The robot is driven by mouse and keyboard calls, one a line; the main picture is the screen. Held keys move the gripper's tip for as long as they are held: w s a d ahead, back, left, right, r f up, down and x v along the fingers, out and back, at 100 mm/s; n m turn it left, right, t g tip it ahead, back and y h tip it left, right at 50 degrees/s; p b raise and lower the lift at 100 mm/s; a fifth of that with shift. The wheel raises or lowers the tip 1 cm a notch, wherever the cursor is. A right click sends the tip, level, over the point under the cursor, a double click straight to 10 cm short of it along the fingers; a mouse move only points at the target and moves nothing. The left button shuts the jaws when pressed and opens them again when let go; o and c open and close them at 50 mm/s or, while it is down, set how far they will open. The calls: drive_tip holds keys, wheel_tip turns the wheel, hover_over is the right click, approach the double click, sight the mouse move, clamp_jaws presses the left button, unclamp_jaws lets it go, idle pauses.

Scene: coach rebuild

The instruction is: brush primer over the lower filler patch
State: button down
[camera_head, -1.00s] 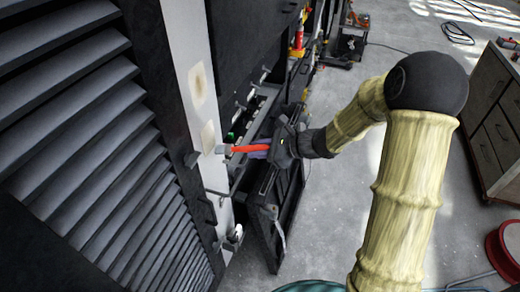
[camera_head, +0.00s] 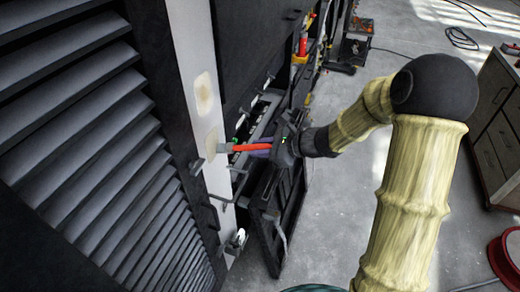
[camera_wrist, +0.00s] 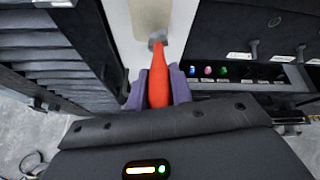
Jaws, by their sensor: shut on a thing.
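My gripper (camera_wrist: 159,88) is shut on the red handle of a brush (camera_wrist: 158,80). In the head view the brush (camera_head: 250,148) points left, and its grey tip is at or very near the lower filler patch (camera_head: 211,144) on the white panel strip. I cannot tell whether the bristles press on it. The lower patch is a beige smear, partly behind the brush tip. In the wrist view a beige patch (camera_wrist: 152,18) lies just beyond the bristles.
Dark louvres (camera_head: 70,110) stand left of the white strip (camera_head: 190,45). A dark open bay with hooks and small coloured knobs (camera_wrist: 208,71) lies to the right. A dark hinged panel (camera_head: 280,225) hangs below my gripper.

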drive_tip(key=shift+r, duration=0.35)
drive_tip(key=shift+r+p, duration=1.2)
drive_tip(key=shift+r, duration=0.6)
drive_tip(key=shift+a+r+p, duration=0.1)
drive_tip(key=shift+r+p, duration=1.15)
drive_tip(key=shift+r, duration=0.6)
drive_tip(key=shift+f, duration=0.1)
